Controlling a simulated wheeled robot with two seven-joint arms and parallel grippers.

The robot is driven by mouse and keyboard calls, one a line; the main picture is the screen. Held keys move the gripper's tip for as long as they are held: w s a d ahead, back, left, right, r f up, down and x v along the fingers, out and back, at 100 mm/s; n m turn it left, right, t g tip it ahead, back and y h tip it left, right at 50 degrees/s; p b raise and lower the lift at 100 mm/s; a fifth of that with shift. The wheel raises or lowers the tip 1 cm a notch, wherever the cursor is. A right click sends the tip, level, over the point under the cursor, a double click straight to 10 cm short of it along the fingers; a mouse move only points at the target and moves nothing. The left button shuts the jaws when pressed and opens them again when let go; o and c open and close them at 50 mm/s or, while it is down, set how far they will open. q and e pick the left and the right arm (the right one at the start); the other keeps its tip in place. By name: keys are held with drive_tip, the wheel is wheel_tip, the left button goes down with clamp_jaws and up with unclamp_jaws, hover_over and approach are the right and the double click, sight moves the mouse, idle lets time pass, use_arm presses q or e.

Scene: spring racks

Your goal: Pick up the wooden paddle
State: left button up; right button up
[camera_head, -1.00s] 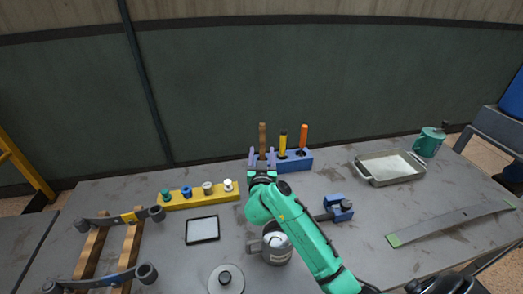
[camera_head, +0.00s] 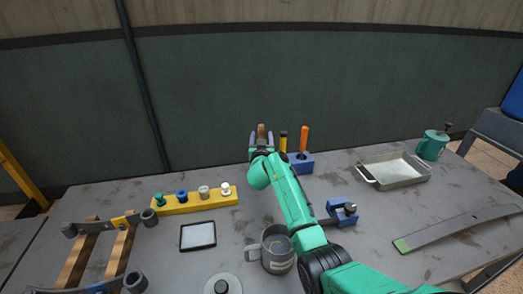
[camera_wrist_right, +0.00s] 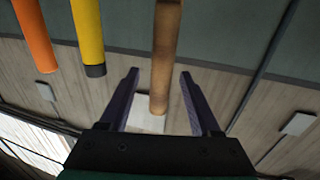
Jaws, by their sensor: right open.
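The wooden paddle (camera_head: 261,128) shows only its brown top end in the head view; my right gripper hides the rest. In the right wrist view, its round wooden handle (camera_wrist_right: 165,55) reaches in between the fingers. My right gripper (camera_head: 261,140) is raised at the paddle's top and open, with a purple finger on either side. The gap between its fingers (camera_wrist_right: 160,75) is clear on both sides of the handle in the wrist view. My left gripper is not in view.
A yellow-handled tool (camera_head: 283,141) and an orange-handled tool (camera_head: 304,138) stand close to the right, at the blue block (camera_head: 302,164). A yellow rail (camera_head: 200,203) with several small pieces, a grey mug (camera_head: 277,256) and a metal tray (camera_head: 394,184) are on the table.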

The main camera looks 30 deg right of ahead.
drive_tip(key=shift+w+d+f, duration=0.1)
drive_tip(key=shift+w+f, duration=0.05)
drive_tip(key=shift+w, duration=0.25)
drive_tip(key=shift+s, duration=0.15)
clamp_jaws()
drive_tip(key=shift+r, duration=0.2)
